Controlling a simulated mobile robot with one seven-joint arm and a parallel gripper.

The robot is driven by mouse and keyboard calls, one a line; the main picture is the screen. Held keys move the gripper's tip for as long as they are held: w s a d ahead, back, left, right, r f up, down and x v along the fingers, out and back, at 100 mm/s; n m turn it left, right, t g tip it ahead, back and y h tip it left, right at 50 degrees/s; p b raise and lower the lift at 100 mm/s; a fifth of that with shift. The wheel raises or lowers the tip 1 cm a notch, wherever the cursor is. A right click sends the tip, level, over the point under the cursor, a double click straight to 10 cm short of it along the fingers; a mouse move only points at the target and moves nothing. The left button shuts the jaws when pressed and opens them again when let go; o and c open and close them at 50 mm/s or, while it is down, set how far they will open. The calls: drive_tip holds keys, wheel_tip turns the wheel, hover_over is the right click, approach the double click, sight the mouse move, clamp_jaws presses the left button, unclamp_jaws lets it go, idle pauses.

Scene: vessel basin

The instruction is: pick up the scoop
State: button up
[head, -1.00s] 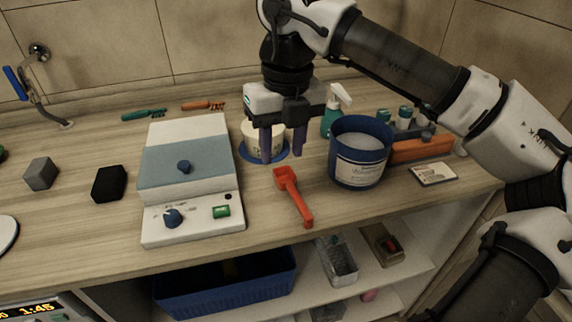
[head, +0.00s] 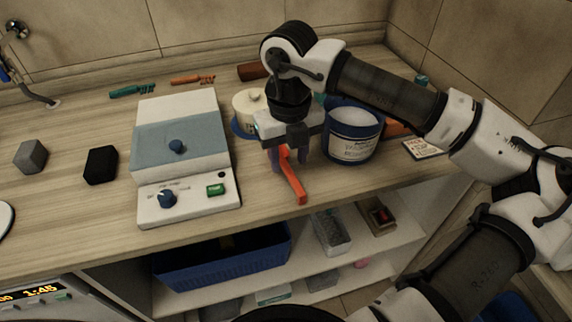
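The red-orange scoop (head: 293,184) lies on the wooden worktop between the balance and the blue tub, its handle pointing toward the front edge. My gripper (head: 287,161) points down right over the scoop's bowl end and hides most of the bowl. One finger shows on each side of the scoop, with the scoop's red showing between them. The fingers look apart. I cannot tell whether either finger touches the scoop.
The blue tub (head: 352,134) of white powder stands close to the right of my gripper. The white and blue-grey balance (head: 182,150) stands to the left. The worktop's front edge is near the scoop's handle.

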sight(290, 171)
drive_tip(key=shift+f+p, duration=0.35)
drive_tip(key=shift+f, duration=1.4)
drive_tip(key=shift+d, duration=0.1)
clamp_jaws()
drive_tip(key=shift+r, duration=0.15)
wheel_tip(290, 171, up, 20)
drive_tip(key=b, duration=0.2)
drive_tip(key=shift+b, duration=0.4)
